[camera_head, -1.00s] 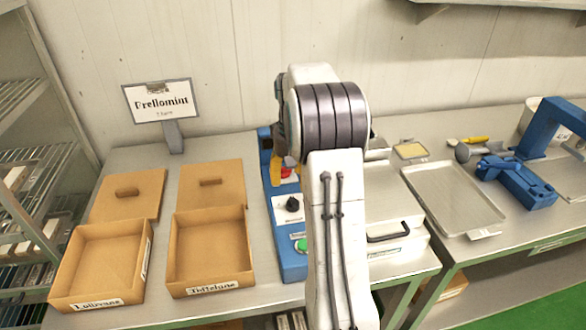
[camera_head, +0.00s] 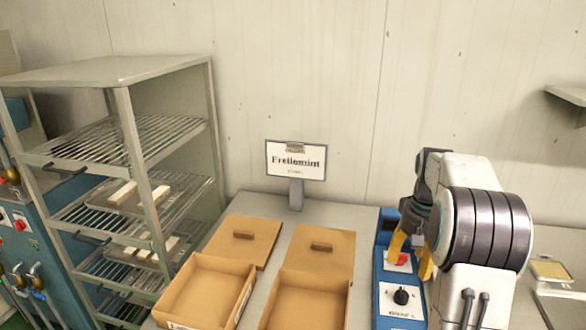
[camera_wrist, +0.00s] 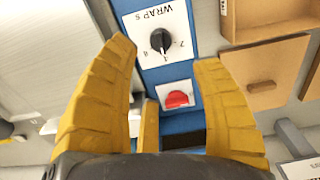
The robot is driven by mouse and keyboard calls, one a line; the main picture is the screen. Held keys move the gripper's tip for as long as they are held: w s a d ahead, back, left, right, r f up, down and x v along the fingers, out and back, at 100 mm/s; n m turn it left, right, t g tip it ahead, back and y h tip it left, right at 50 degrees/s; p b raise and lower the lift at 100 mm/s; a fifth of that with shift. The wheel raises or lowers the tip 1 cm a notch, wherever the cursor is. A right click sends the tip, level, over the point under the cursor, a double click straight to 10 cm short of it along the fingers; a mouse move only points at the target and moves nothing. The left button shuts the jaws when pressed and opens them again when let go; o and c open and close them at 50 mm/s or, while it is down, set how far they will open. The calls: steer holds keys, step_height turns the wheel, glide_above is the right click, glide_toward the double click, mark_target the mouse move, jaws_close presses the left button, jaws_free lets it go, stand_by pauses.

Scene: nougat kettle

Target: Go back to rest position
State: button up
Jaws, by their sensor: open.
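My gripper (camera_head: 411,256) has yellow fingers and is open, hanging over the blue control panel in the head view. My white and grey arm fills the right part of that view.
Two open cardboard boxes (camera_head: 245,284) stand on the table, with two lids (camera_head: 322,250) behind them. A sign reading "Frellomint" (camera_head: 296,160) stands at the back. A wire rack (camera_head: 135,140) with pale blocks stands left. A tray (camera_head: 563,309) is partly visible at right.

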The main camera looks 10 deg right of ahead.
steer(key=shift+w+d+f+t, duration=0.1)
steer(key=shift+w+f+t, duration=0.1)
steer(key=shift+f, duration=0.3)
steer(key=shift+w+d+f+t, duration=0.1)
steer(key=shift+w+f, duration=0.05)
steer(key=shift+f, duration=0.35)
steer(key=shift+g, duration=0.5)
steer(key=s+f, duration=0.1)
steer(key=s+a+f, duration=0.1)
steer(key=s+f, duration=0.1)
steer(key=shift+s+a+f, duration=0.1)
steer(key=shift+a+f, duration=0.25)
steer(key=shift+a, duration=0.05)
steer(key=s+a, duration=0.3)
steer(key=s, duration=0.1)
steer(key=shift+s+f, duration=0.1)
steer(key=shift+f, duration=0.05)
steer(key=s+a+r+n+t, duration=0.2)
steer(key=s+a+r, duration=0.2)
steer(key=s+a, duration=0.3)
steer(key=s+a+r+n+t, duration=0.2)
steer(key=s+a+r+n, duration=0.1)
steer(key=s+a, duration=0.4)
steer(key=a+r, duration=0.1)
steer(key=a, duration=0.1)
steer(key=shift+a+r+t, duration=0.2)
steer(key=shift+a+t, duration=0.1)
steer(key=shift+a, duration=0.05)
